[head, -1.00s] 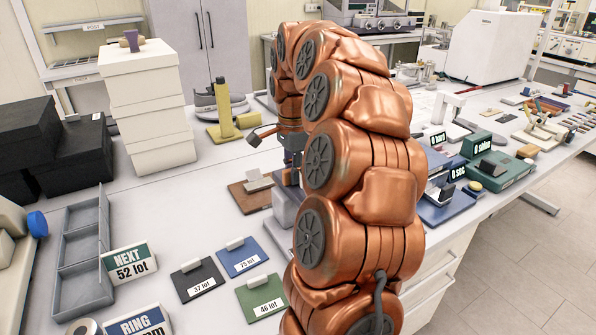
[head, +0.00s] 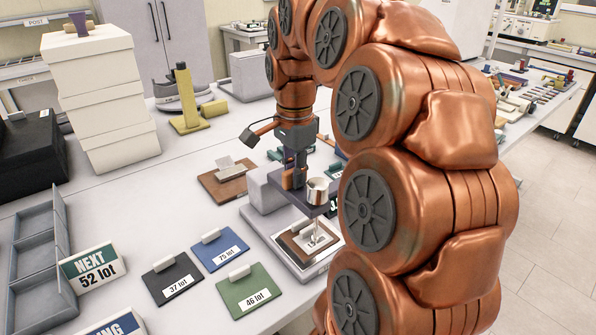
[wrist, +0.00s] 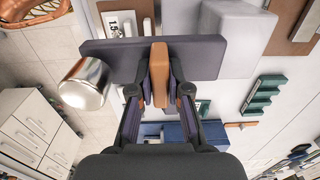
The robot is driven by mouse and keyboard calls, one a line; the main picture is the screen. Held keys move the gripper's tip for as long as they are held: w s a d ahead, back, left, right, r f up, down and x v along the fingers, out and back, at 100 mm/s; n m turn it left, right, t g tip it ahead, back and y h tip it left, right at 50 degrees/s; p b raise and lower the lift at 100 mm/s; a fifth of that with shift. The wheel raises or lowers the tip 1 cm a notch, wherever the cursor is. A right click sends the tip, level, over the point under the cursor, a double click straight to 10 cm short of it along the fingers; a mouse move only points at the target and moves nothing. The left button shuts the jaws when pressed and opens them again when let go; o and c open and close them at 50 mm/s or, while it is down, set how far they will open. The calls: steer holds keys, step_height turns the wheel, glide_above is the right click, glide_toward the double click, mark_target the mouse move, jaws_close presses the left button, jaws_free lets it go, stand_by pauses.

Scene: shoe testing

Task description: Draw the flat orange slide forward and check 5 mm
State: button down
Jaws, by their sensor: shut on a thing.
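The flat orange slide (wrist: 160,75) is a narrow orange bar across a dark beam (wrist: 205,57) in the wrist view. My gripper (wrist: 160,95) is shut on the slide, with one finger on each side. In the head view my gripper (head: 293,172) points down at the beam (head: 318,203), beside a grey block (head: 264,190). A shiny metal cylinder (wrist: 84,84) sits at one end of the beam. Below the beam lies a brown-framed card (head: 308,243) on a pale platform; its print is partly hidden and I cannot read it fully. No 5 mm mark is legible.
Black, blue and green lot cards (head: 249,291) lie in front on the bench. A brown board (head: 225,182) lies behind them. White boxes (head: 108,95), a yellow stand (head: 187,105) and a grey tray (head: 40,250) stand to the left.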

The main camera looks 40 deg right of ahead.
steer(key=shift+s, duration=0.15)
steer(key=c, duration=1.1)
jaws_free()
steer(key=shift+s, duration=0.1)
steer(key=shift+r, duration=0.1)
steer(key=shift+r, duration=3.6)
steer(key=shift+a, duration=0.1)
